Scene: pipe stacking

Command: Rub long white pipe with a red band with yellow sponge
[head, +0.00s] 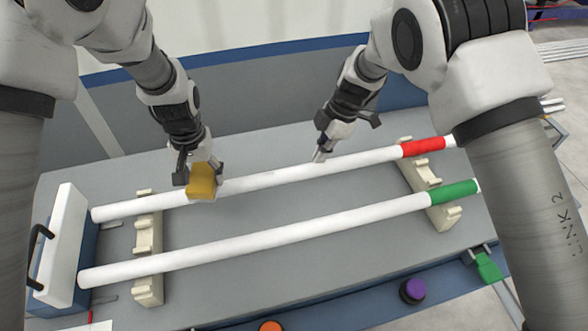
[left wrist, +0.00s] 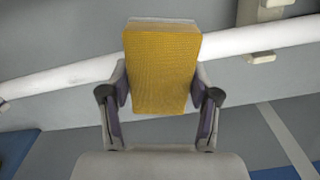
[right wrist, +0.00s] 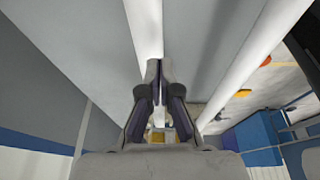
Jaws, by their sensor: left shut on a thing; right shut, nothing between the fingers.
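The long white pipe with a red band (head: 285,173) lies across two cream supports on the grey table, its red band (head: 422,147) at the right end. My left gripper (head: 203,172) is shut on the yellow sponge (head: 202,183), held at the pipe's left part; the sponge also shows in the left wrist view (left wrist: 162,68) in front of the white pipe (left wrist: 245,38). I cannot tell if the sponge touches the pipe. My right gripper (head: 319,157) is shut and empty at the pipe's middle, its tips (right wrist: 154,68) over or against the pipe.
A second white pipe with a green band (head: 270,236) lies parallel, nearer the front, on the same supports (head: 149,250). A white block (head: 62,240) with a black handle stands at the left end. An orange button (head: 270,326) and a purple button (head: 413,290) sit along the front edge.

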